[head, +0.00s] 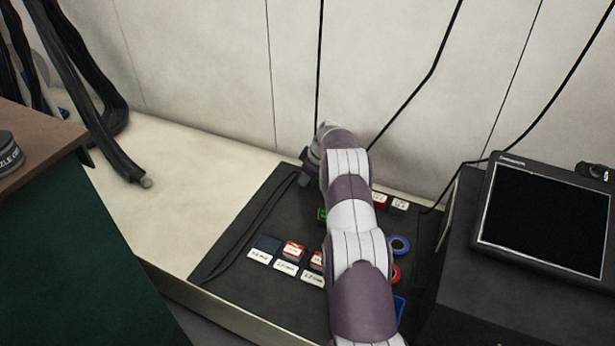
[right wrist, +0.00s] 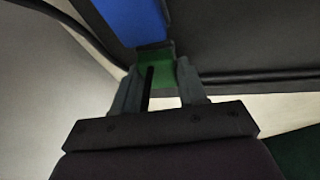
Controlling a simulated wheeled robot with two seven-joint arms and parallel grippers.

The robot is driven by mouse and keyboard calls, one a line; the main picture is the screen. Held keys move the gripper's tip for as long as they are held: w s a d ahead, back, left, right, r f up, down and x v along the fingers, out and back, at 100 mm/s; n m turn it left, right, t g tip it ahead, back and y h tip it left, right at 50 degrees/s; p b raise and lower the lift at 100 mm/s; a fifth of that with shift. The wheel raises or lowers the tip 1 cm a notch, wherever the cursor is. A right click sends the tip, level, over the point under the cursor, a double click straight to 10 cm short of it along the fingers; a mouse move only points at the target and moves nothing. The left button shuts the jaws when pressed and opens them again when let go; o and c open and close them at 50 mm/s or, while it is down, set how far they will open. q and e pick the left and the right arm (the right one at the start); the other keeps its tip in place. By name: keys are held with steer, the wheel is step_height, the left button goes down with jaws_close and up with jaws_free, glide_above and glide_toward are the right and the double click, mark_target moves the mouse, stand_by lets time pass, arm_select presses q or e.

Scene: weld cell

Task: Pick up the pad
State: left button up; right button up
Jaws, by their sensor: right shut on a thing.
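My right gripper (right wrist: 160,78) is shut on a green piece (right wrist: 157,72), which looks like the pad; only a small part of it shows between the fingertips in the right wrist view. In the head view my right arm reaches over the dark mat (head: 235,255), and its gripper end (head: 308,172) is at the back of the mat, mostly hidden by my own arm. Whether the pad touches the mat I cannot tell. My left gripper is not in view.
Labelled cards (head: 287,267), small red-topped boxes (head: 293,250) and a blue tape roll (head: 399,245) lie on the mat. A black-screened monitor (head: 545,215) stands at right. Black cables hang along the wall.

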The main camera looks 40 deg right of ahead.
steer(key=r+p, duration=0.3)
steer(key=r, duration=0.2)
steer(key=shift+s, duration=0.2)
arm_select(q)
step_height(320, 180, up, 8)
steer(key=p, duration=0.4)
steer(key=shift+p, duration=0.35)
arm_select(e)
steer(key=s+d+r, duration=0.1)
steer(key=s+r, duration=0.5)
steer(key=s, duration=0.5)
steer(key=shift+s+d, duration=0.15)
steer(key=shift+d, duration=0.15)
